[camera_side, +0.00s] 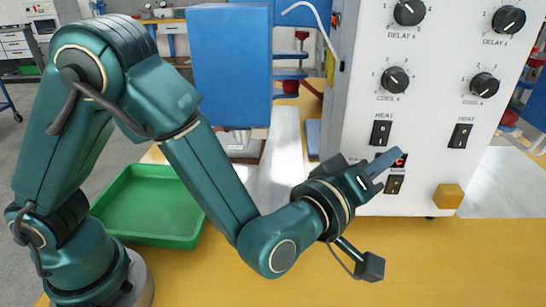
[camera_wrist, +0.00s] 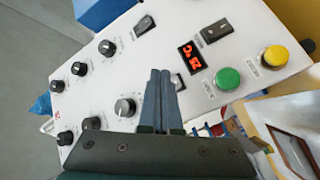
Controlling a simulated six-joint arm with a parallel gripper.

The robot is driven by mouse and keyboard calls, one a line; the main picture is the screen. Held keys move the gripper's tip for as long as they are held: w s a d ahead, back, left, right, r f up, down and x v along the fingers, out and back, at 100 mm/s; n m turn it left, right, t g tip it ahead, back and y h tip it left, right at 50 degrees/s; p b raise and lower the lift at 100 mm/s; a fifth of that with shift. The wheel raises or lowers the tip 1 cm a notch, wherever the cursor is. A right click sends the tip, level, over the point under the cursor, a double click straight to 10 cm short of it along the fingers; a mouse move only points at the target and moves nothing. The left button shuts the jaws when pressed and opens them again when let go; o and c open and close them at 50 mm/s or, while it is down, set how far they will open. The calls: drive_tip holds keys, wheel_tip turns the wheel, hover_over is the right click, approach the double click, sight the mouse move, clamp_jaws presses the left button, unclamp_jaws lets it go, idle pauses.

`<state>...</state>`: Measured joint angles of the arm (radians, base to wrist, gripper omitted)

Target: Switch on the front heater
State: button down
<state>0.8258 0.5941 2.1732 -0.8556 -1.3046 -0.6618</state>
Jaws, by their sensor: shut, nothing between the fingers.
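The white control panel (camera_side: 435,105) carries two black rocker switches marked HEAT, a left one (camera_side: 381,132) and a right one (camera_side: 462,135). I cannot read which is the front heater's. My gripper (camera_side: 398,152) is shut and empty, in front of the panel below the HEAT row, partly covering the red display (camera_side: 400,161). In the wrist view its fingers (camera_wrist: 161,75) are together beside the display (camera_wrist: 191,57), partly hiding a switch (camera_wrist: 181,82). One uncovered rocker (camera_wrist: 145,25) shows near the panel's edge. Contact with the panel cannot be told.
Several knobs sit above the switches, including one (camera_side: 395,79). Another switch (camera_side: 394,185) lies below the display. Green (camera_wrist: 228,78) and yellow (camera_wrist: 273,59) buttons show in the wrist view.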

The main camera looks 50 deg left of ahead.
drive_tip(key=shift+w+a+f, duration=0.15)
drive_tip(key=shift+w+a, duration=0.55)
drive_tip(key=shift+a, duration=0.05)
drive_tip(key=shift+w+a, duration=0.1)
idle(1.6)
drive_tip(key=shift+w+a, duration=0.2)
drive_tip(key=shift+w+a+f, duration=0.1)
drive_tip(key=shift+w+a, duration=0.1)
idle(0.6)
drive_tip(key=shift+d, duration=0.1)
drive_tip(key=shift+s+d, duration=0.4)
drive_tip(key=shift+s, duration=0.1)
idle(0.4)
drive_tip(key=s+d, duration=0.3)
drive_tip(key=shift+s+d+r, duration=0.25)
drive_tip(key=shift+d+r, duration=0.05)
drive_tip(key=shift+r, duration=0.1)
